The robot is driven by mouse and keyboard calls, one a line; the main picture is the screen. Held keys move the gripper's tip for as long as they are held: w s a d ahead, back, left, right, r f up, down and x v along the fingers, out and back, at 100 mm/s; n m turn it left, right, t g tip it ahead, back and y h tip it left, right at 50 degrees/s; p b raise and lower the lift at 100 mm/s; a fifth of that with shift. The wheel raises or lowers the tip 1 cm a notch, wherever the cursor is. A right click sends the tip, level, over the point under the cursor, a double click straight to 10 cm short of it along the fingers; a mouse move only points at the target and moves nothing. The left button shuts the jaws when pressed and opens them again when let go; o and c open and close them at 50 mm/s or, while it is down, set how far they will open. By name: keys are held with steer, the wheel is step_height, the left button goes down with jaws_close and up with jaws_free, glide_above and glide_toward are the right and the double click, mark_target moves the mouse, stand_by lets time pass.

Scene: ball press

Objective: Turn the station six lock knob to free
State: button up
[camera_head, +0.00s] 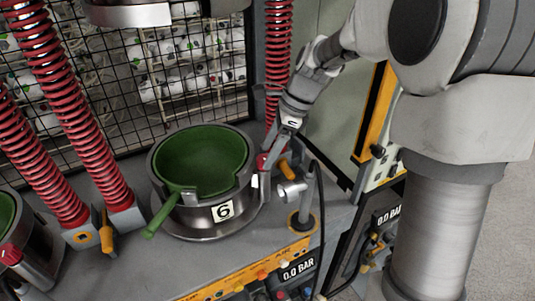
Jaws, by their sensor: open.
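The station six press pot (207,219) is a round grey metal vessel with a "6" label (223,211) on its front. A green bowl (200,160) with a green handle (161,216) sits in it. A small red knob (262,161) shows at the pot's right side; I take it for the lock knob, partly hidden, and its setting cannot be read. My gripper (274,149) reaches down from the upper right, open, with its fingertips at or just above the red knob. I cannot tell whether they touch it.
An orange handle (285,168) and a grey lever on a post (292,188) stand close right of the knob. Red coil springs (277,50) and a wire mesh (150,60) are behind. A control panel (270,270) is in front. Another pot with a red knob (10,254) is at left.

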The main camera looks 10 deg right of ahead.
steer(key=shift+a+f, duration=0.3)
steer(key=shift+f, duration=0.3)
jaws_close()
